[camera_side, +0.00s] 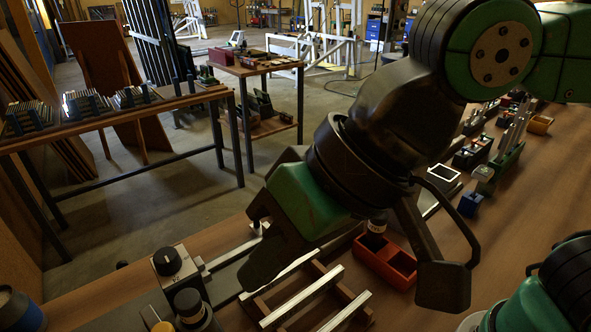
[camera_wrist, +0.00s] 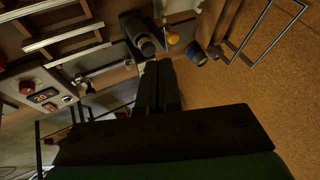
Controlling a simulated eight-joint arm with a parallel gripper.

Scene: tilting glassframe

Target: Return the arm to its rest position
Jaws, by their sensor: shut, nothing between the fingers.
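My gripper (camera_side: 252,284) hangs from the green and black wrist in the side view, pointing down and left over the workbench. In the wrist view its dark fingers (camera_wrist: 157,72) lie together, shut with nothing between them. A wooden frame (camera_side: 318,297) with pale metal strips lies on the bench just right of and below the gripper, partly hidden by it. The frame also shows at the upper left of the wrist view (camera_wrist: 65,38). I cannot tell the exact gap between the fingers and the bench.
A box with a black knob (camera_side: 166,261) stands left of the gripper, with a dark cylinder (camera_side: 189,303) below it. An orange-red bin (camera_side: 386,262) sits right of the frame. Several small containers line the bench behind.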

